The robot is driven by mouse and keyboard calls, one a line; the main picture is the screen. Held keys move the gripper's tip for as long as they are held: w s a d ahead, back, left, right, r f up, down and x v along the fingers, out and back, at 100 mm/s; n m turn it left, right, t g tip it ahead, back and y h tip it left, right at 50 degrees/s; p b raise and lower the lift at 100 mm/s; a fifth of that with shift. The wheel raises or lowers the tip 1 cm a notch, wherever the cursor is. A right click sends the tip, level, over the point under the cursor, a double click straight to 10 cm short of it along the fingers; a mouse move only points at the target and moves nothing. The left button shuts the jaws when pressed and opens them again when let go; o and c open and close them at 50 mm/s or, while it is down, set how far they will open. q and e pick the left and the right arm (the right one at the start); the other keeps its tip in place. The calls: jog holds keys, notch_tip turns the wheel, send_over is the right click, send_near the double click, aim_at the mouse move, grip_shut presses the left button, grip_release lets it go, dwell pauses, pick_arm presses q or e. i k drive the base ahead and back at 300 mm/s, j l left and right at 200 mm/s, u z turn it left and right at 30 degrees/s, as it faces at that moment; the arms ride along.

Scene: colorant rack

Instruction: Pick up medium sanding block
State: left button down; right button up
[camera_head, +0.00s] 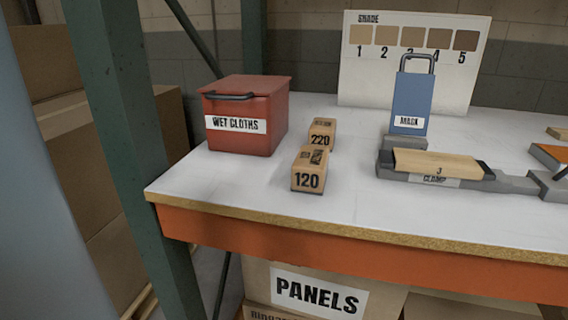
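Two tan sanding blocks stand on the white shelf top (240,200) in the head view. The nearer block (308,181) is marked 120 and has a dark label on its top. The other block (321,138) is marked 220 and stands just behind it, slightly to the right. I cannot tell which one is medium from any written word; only the numbers show. Both blocks are uncovered, and nothing touches them from above. Neither of my grippers shows in this view.
A red "WET CLOTHS" box (270,105) stands left of the blocks. Right are a grey clamp (440,183) with a wooden piece (435,163), a blue "MASK" item (411,100) and a shade card (375,75) behind. A green post (125,120) rises at the shelf's left.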

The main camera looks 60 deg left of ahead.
aim_at(310, 169)
jog(key=j+u, duration=0.1)
jog(key=u, duration=0.4)
jog(key=j+u, duration=0.1)
jog(key=u, duration=0.35)
jog(key=i+u, duration=0.1)
jog(key=u, duration=0.4)
